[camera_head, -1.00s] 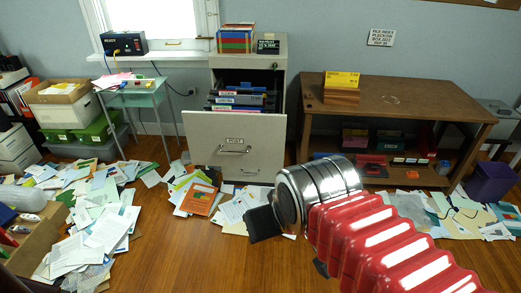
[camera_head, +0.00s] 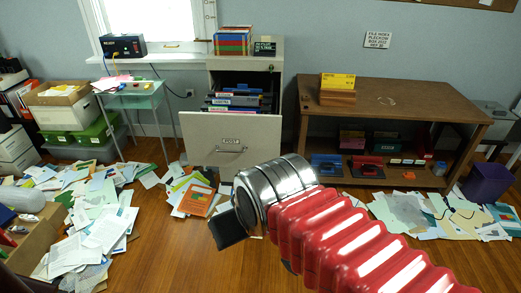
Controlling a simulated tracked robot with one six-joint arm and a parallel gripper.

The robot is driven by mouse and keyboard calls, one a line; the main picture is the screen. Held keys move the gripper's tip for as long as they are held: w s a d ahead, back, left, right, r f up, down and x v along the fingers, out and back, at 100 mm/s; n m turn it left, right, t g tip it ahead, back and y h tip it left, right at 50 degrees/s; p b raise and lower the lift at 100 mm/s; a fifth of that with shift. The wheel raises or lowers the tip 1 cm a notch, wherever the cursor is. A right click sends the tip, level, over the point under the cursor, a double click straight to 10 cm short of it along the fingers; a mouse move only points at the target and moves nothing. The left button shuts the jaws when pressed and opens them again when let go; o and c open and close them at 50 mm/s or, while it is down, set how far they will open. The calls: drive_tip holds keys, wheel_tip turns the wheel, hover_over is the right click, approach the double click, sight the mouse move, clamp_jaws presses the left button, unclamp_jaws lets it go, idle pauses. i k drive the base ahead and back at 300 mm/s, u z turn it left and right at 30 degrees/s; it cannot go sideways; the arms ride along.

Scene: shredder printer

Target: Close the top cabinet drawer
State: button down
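The filing cabinet (camera_head: 294,62) stands against the back wall, under the window's right side. Its top drawer (camera_head: 231,140) is pulled well out toward me. Its pale front has a label and a metal handle, and dark hanging files (camera_head: 238,100) show inside. My gripper (camera_head: 228,229) is at the end of my red ribbed arm, low in front of the drawer and apart from it in the picture. Only its dark outer part shows; the fingertips are not clear, so I cannot tell whether it is open. The arm's silver end hides part of the cabinet's lower front.
Papers (camera_head: 90,230) litter the floor at left, with orange and green folders (camera_head: 196,199) before the cabinet. A wooden bench (camera_head: 400,100) stands right of the cabinet, with a purple bin (camera_head: 488,182) beyond it. Bare wooden floor (camera_head: 160,255) lies in the middle foreground.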

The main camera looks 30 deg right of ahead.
sight(218, 139)
drive_tip(key=i, duration=1.5)
drive_tip(key=u, duration=0.05)
